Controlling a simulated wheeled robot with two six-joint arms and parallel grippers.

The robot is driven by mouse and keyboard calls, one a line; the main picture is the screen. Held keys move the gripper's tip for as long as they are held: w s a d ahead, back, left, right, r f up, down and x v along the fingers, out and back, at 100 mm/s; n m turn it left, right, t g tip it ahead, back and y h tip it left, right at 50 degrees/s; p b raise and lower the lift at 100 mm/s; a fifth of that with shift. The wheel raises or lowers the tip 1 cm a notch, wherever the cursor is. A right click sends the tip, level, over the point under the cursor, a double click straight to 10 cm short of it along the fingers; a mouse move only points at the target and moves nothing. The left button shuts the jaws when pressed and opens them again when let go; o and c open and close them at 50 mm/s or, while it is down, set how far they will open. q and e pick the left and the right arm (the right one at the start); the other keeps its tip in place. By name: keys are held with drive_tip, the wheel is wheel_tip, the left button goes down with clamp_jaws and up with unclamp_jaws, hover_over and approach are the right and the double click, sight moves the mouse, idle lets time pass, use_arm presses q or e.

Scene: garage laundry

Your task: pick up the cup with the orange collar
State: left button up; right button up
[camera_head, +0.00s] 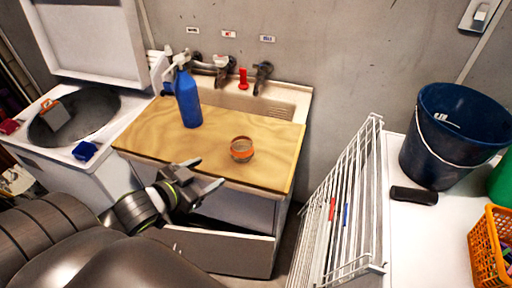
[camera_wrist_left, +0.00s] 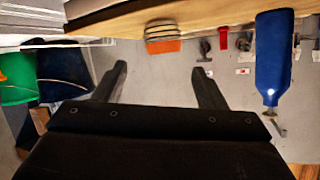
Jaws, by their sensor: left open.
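The cup with the orange collar (camera_head: 241,149) stands on the wooden board (camera_head: 270,135) over the sink cabinet, near the board's front edge. In the left wrist view, which looks upside down, the cup (camera_wrist_left: 163,38) shows at the board's edge, with its orange band and dark lines. My left gripper (camera_head: 209,172) is open and empty, in front of the board and to the left of the cup, apart from it. In the left wrist view its fingers (camera_wrist_left: 159,68) are spread, with the cup lined up between them but beyond the tips. My right gripper is not in view.
A blue spray bottle (camera_head: 188,100) stands on the board, left of and behind the cup. Taps (camera_head: 222,68) are on the wall behind. A white wire rack (camera_head: 340,205) stands to the right. A washing machine (camera_head: 75,130) with raised lid is left. A dark blue bucket (camera_head: 445,150) is far right.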

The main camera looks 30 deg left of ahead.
use_arm(q)
drive_tip(key=x, duration=0.4)
approach(248, 147)
drive_tip(key=shift+w+f, duration=0.65)
drive_tip(key=shift+w+d, duration=0.1)
drive_tip(key=shift+w, duration=0.4)
drive_tip(key=p+x, duration=0.1)
drive_tip(key=x, duration=0.2)
drive_tip(key=shift+w+r, duration=0.1)
drive_tip(key=shift+w, duration=0.1)
drive_tip(key=shift+w+f, duration=0.25)
drive_tip(key=shift+w, duration=0.25)
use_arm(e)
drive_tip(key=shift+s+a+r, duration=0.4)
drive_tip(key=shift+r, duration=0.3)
use_arm(q)
drive_tip(key=shift+c, duration=0.4)
drive_tip(key=c, duration=0.5)
drive_tip(key=shift+c, duration=0.2)
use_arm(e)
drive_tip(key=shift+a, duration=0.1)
